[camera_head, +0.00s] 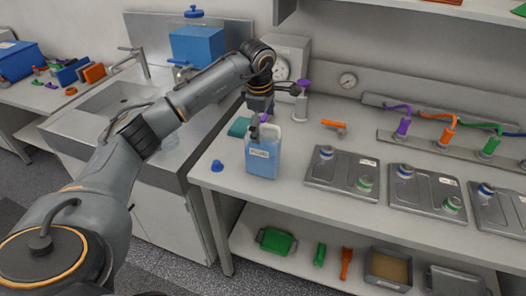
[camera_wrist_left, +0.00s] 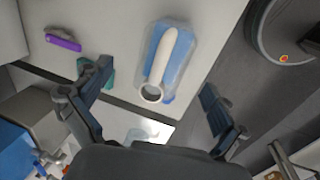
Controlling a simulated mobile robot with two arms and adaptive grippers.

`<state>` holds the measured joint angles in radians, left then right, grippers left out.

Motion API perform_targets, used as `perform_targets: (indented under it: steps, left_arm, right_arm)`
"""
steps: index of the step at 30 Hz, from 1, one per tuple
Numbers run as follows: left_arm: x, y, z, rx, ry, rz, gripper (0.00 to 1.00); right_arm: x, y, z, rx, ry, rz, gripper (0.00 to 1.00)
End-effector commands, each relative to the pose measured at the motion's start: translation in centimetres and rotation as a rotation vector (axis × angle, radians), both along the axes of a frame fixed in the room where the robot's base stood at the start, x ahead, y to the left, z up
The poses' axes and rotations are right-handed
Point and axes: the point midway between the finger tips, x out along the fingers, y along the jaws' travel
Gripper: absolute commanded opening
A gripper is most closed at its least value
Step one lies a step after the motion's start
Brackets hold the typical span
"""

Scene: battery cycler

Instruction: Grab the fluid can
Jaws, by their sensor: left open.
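The fluid can (camera_head: 263,158) is a pale blue translucent container with a white label, standing upright near the left end of the workbench (camera_head: 300,192). In the left wrist view the can (camera_wrist_left: 183,68) shows from above, with a white handle and a round opening. My left gripper (camera_head: 262,118) hangs over the top of the can in the head view. In the left wrist view my left gripper (camera_wrist_left: 156,78) is open, its fingers spread to either side of the can and apart from it. Whether the fingers are level with the handle cannot be told. My right gripper is not in view.
A purple-topped dispenser (camera_head: 302,100) and a gauge box (camera_head: 287,58) stand behind the can. A teal object (camera_head: 238,127) lies behind left, a blue knob (camera_head: 217,166) at the left edge. Metal plates (camera_head: 342,172) lie right. The sink (camera_head: 118,100) adjoins on the left.

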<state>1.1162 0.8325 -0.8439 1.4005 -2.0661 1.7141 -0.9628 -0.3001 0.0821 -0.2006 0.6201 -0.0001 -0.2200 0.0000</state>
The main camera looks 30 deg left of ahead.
Motion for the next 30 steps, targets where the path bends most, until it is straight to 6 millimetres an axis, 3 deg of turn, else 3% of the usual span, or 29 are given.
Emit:
perform_targets:
  steps: [4,9,17,20,30]
  left_arm:
    - [-0.2,-0.1,-2.0,-0.001,0.007,0.000,0.97]
    - [0.3,0.0,-4.2,-0.001,0.003,0.000,0.97]
    - [0.4,0.0,-4.6,0.000,0.001,-0.001,0.97]
    - [0.4,0.0,-4.6,0.000,0.001,-0.001,0.80]
    - [0.4,0.0,-4.7,0.000,0.002,-0.001,0.11]
  right_arm:
    - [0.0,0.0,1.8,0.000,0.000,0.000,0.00]
    - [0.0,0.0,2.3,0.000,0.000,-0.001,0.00]
    - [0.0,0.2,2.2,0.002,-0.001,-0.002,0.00]
    - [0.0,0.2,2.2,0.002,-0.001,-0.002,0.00]
    - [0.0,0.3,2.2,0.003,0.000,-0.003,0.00]
